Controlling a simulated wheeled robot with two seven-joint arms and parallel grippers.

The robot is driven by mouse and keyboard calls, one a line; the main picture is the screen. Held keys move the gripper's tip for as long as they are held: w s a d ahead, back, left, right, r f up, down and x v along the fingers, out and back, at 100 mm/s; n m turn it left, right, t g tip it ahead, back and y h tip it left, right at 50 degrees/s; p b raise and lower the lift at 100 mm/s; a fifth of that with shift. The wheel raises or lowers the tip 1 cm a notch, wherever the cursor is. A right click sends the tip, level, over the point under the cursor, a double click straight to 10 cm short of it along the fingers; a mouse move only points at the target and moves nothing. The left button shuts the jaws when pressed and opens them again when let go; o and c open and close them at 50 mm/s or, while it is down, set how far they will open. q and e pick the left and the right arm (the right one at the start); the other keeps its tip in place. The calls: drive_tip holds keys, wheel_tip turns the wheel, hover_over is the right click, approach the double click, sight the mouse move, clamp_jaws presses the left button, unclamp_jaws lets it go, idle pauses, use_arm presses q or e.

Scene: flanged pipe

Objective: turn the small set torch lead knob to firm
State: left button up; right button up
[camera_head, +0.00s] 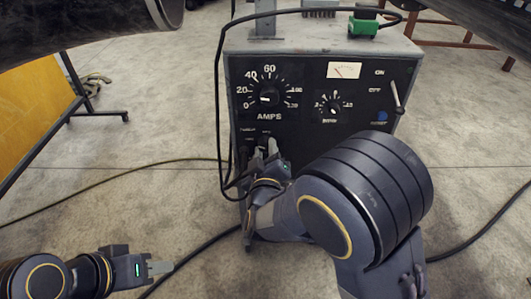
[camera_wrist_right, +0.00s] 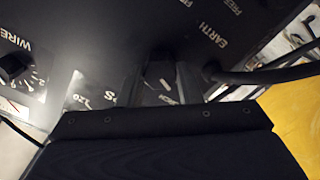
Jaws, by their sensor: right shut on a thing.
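The small welding set (camera_head: 312,145) stands upright with its dark front panel facing me. My right gripper (camera_head: 262,152) is at the panel's lower left, by the lead sockets. In the right wrist view my right gripper (camera_wrist_right: 160,82) is shut on a dark knob (camera_wrist_right: 158,70), with one grey finger on each side. The fingers partly cover the label around this knob, so its setting cannot be read. In the head view the gripper mostly hides the knob. My left gripper (camera_head: 160,267) is low at the left, away from the set, and its finger gap is unclear.
A black earth lead (camera_wrist_right: 245,75) leaves the panel close beside my right gripper. The amps dial (camera_head: 268,98) and a smaller dial (camera_head: 333,106) sit above. A lever switch (camera_head: 396,97) is at the panel's right. A yellow panel (camera_head: 30,110) stands at the left. Cables cross the floor.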

drive_tip(key=m+b, duration=0.1)
drive_tip(key=m, duration=0.1)
drive_tip(key=m+b, duration=0.1)
drive_tip(key=shift+f+m, duration=0.2)
drive_tip(key=shift+m, duration=0.2)
drive_tip(key=m+b, duration=0.2)
drive_tip(key=m, duration=0.2)
drive_tip(key=shift+m+b, duration=0.3)
drive_tip(key=shift+b, duration=0.05)
drive_tip(key=m+b, duration=0.1)
drive_tip(key=m, duration=0.2)
drive_tip(key=shift+b, duration=0.35)
drive_tip(key=shift+r+m+b, duration=0.1)
drive_tip(key=shift+m+b, duration=0.3)
drive_tip(key=shift+m, duration=0.7)
drive_tip(key=o, duration=1)
drive_tip(key=shift+c, duration=0.2)
